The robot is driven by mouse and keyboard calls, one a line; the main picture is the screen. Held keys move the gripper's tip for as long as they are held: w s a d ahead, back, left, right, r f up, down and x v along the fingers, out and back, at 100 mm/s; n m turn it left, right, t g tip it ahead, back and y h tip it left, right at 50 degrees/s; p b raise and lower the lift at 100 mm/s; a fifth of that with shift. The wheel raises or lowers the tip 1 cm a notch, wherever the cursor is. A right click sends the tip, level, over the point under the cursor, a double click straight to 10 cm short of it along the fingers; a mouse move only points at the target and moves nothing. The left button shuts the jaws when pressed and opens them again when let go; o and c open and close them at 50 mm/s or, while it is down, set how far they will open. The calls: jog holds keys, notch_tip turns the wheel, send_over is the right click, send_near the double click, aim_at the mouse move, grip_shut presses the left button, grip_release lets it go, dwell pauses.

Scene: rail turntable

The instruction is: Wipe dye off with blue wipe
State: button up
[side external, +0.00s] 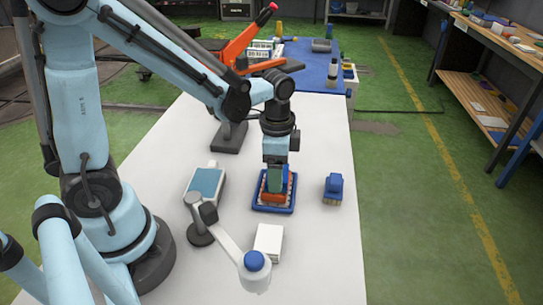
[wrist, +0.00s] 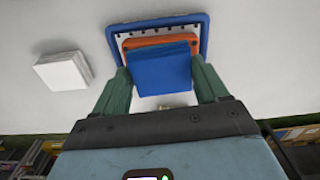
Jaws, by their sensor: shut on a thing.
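My gripper (side external: 275,182) points down over a blue-rimmed tray (side external: 291,196) on the white table. In the wrist view its two green fingers (wrist: 161,72) are shut on a blue block (wrist: 163,68), which appears to be the blue wipe. An orange piece (wrist: 150,41) shows beyond the block, inside the tray (wrist: 206,35); in the side view the orange piece (side external: 272,197) shows under the fingers. I cannot tell whether the wipe touches the tray's floor. A pale, dark-dotted surface shows around the orange piece. No dye mark can be made out clearly.
A blue brush-like thing (side external: 333,186) stands right of the tray. A white block (side external: 268,240) lies in front of it. A jointed stand with a blue knob (side external: 254,261) is at front left, near a teal-topped box (side external: 206,182). An orange arm (side external: 247,40) stands behind. The table's right side is mostly clear.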

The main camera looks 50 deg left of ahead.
aim_at(273, 195)
jog(key=shift+s+d, duration=1.35)
jog(key=shift+s, duration=0.1)
notch_tip(273, 195, up, 8)
jog(key=shift+r, duration=0.1)
